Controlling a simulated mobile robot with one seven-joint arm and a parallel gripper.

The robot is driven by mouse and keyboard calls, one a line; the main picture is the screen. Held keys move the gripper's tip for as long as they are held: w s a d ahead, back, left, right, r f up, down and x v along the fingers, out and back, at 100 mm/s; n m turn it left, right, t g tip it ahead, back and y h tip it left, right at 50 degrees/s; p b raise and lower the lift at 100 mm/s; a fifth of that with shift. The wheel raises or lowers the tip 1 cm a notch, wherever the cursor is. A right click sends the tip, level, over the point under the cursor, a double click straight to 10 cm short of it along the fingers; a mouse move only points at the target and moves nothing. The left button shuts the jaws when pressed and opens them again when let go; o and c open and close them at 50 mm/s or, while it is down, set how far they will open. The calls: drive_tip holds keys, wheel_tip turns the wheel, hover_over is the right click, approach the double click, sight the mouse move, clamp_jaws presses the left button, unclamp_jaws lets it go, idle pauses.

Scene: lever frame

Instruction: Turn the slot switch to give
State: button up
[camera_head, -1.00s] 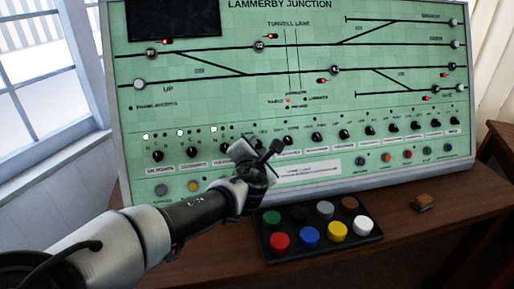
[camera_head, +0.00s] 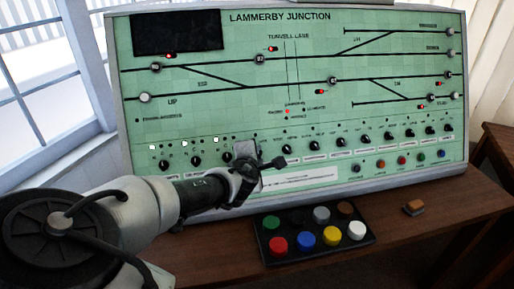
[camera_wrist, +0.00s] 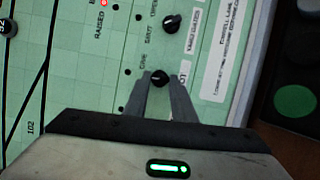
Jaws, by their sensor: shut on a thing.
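The slot switch is a small round black knob (camera_wrist: 159,76) on the green panel, in the wrist view. Beside it is a white label partly hidden by a finger, with "OT" readable, and small lettering that seems to read "GIVE". My gripper (camera_wrist: 158,84) has one finger on each side of the knob and is shut on it. The knob's pointer direction cannot be made out. In the head view my gripper (camera_head: 250,167) is against the lower middle of the panel (camera_head: 230,110) and hides this knob.
Another black knob (camera_wrist: 171,23) sits close by in the same row. A black tray (camera_head: 270,250) of coloured round buttons stands on the wooden desk (camera_head: 420,230) below the panel. A small brown block (camera_head: 414,208) lies to the right. A window (camera_head: 45,75) is at the left.

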drive_tip(key=m+p, duration=0.1)
drive_tip(key=m+g+p, duration=0.1)
drive_tip(key=m+p, duration=0.1)
drive_tip(key=shift+w+r+m, duration=0.15)
drive_tip(key=shift+r+m, duration=0.15)
drive_tip(key=shift+r, duration=0.1)
drive_tip(key=shift+d+m+g+y+p, duration=0.15)
drive_tip(key=shift+m+g+p, duration=0.3)
drive_tip(key=shift+m, duration=0.45)
drive_tip(key=shift+a+m+g+y+p, duration=0.15)
drive_tip(key=shift+m+g+p, duration=0.25)
drive_tip(key=shift+m, duration=0.5)
drive_tip(key=shift+d+f, duration=0.1)
drive_tip(key=o, duration=1.1)
drive_tip(key=shift+w, duration=0.1)
drive_tip(key=shift+c, duration=0.2)
